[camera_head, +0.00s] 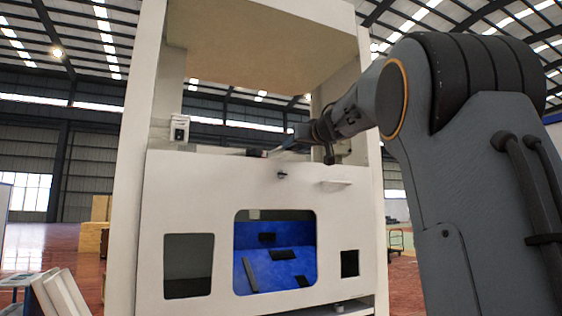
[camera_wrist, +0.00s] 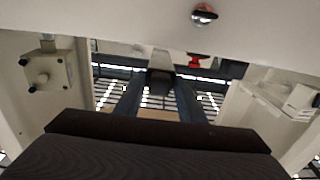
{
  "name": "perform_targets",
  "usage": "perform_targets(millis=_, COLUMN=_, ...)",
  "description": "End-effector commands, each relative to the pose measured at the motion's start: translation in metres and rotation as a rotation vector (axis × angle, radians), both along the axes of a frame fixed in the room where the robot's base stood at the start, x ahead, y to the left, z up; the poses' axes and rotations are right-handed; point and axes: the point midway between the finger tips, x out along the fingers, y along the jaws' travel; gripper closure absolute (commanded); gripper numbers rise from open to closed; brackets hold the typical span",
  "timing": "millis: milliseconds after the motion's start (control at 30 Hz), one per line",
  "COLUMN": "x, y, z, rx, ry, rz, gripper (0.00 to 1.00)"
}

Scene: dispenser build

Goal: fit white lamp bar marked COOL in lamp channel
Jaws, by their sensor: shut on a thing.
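My gripper (camera_head: 275,151) reaches in from the right, at the top edge of the white cabinet front, below the overhead hood. In the wrist view my gripper's two dark fingers (camera_wrist: 160,88) are shut on a small dark grey piece (camera_wrist: 160,76). In the head view a small dark piece with a reddish part (camera_head: 256,153) shows at the fingertips. No white bar or COOL marking can be made out, so I cannot tell whether the held piece belongs to the lamp bar. The lamp channel cannot be picked out in either view.
The white cabinet front (camera_head: 215,185) has a knob (camera_head: 281,175), a small ledge (camera_head: 336,182) and a window onto a blue interior (camera_head: 265,268). A small white box (camera_head: 180,128) stands at the left upright. The bay above the front looks mostly open between the uprights.

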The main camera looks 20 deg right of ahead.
Motion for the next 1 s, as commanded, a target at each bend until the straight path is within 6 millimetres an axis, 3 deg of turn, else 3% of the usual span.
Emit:
perform_targets(millis=600, x=-0.033, y=-0.001, z=0.001, rx=0.0, ry=-0.001, rz=-0.001, gripper=1.0)
perform_targets(millis=1000, x=-0.035, y=-0.001, z=0.001, rx=-0.001, ry=-0.001, rz=0.0, gripper=1.0)
